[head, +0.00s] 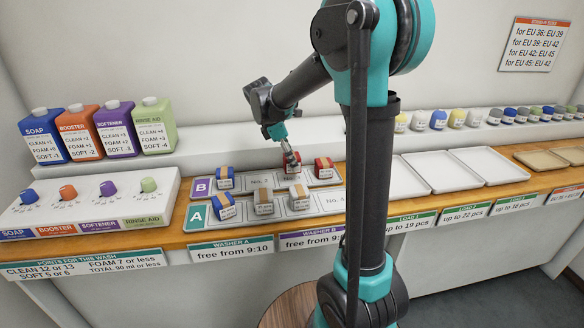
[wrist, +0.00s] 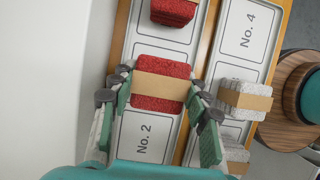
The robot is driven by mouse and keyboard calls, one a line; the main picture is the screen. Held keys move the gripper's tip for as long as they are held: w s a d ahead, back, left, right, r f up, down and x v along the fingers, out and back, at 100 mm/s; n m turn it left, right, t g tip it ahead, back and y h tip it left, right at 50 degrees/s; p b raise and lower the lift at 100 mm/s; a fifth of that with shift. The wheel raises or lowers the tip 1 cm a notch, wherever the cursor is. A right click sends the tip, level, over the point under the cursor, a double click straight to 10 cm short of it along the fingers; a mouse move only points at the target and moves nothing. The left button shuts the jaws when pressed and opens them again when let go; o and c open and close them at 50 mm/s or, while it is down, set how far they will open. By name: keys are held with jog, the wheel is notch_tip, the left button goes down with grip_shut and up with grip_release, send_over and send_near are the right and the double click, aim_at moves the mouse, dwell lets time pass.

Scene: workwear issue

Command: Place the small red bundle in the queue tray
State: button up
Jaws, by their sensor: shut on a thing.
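My gripper (head: 291,158) is over row B of the lettered board, its fingers shut on the sides of a red bundle (wrist: 149,84) with a tan band. The bundle also shows under the fingers in the head view (head: 292,169). In the wrist view it is beside the No. 2 marking; I cannot tell whether it touches the board. Another red bundle (head: 325,167) sits to its right, at the top of the wrist view (wrist: 174,11). I cannot tell their sizes apart for certain. No label that I can read says queue; two tan trays (head: 541,160) lie at the far right.
The lettered board (head: 247,209) also holds blue-grey bundles (head: 225,177) and pale grey bundles (head: 297,196). Several white trays (head: 441,188) to the right look empty. Bottles (head: 44,135) and a dial panel stand left; small coloured items line the back ledge.

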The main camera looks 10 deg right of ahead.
jog(key=shift+f, duration=1.65)
jog(key=o, duration=1.2)
jog(key=shift+f, duration=0.1)
jog(key=shift+c, duration=0.2)
jog(key=v, duration=1.2)
jog(key=shift+s, duration=0.1)
